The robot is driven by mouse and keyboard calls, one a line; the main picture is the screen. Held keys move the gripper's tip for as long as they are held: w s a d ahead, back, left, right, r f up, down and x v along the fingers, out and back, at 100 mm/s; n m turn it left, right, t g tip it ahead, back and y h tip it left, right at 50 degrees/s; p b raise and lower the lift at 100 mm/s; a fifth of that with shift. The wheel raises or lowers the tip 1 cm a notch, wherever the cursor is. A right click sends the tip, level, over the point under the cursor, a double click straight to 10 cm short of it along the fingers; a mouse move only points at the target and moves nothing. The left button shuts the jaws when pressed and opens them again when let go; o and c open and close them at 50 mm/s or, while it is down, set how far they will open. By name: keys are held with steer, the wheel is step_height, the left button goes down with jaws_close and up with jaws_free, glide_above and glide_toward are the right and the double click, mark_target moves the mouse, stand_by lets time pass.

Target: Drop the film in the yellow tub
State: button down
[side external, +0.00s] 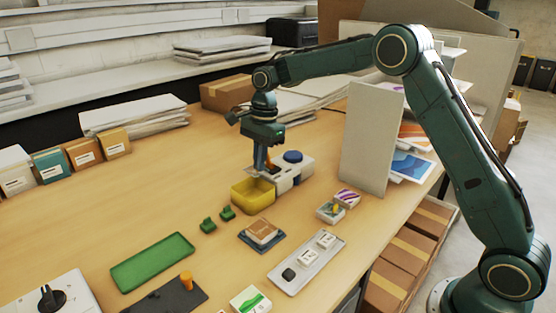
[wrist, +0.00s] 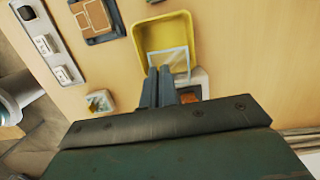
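The yellow tub (side external: 254,202) stands on the wooden table, beside a white machine with a blue knob. It also shows in the wrist view (wrist: 166,35), open side up. The film (wrist: 176,60) is a clear square sheet with a pale edge, over the tub's opening in the wrist view. My gripper (wrist: 163,70) has its fingers close together on the film's near edge. In the side view my gripper (side external: 261,170) points down just above the tub's back edge. The film is hard to make out there.
The white machine (side external: 298,172) stands close behind and right of the tub. Small green clips (side external: 208,225), a green tray (side external: 152,262) and a blue pad with a brown block (side external: 262,235) lie in front. An upright grey panel (side external: 368,140) stands to the right.

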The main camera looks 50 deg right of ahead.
steer(key=shift+f, duration=1.4)
steer(key=c, duration=1.6)
jaws_free()
steer(key=shift+r, duration=0.15)
steer(key=shift+d+r, duration=0.2)
steer(key=shift+r, duration=0.95)
steer(key=shift+d+r, duration=0.15)
steer(key=shift+r, duration=1.05)
steer(key=shift+d+r, duration=0.2)
steer(key=shift+r, duration=1.05)
steer(key=shift+r, duration=0.1)
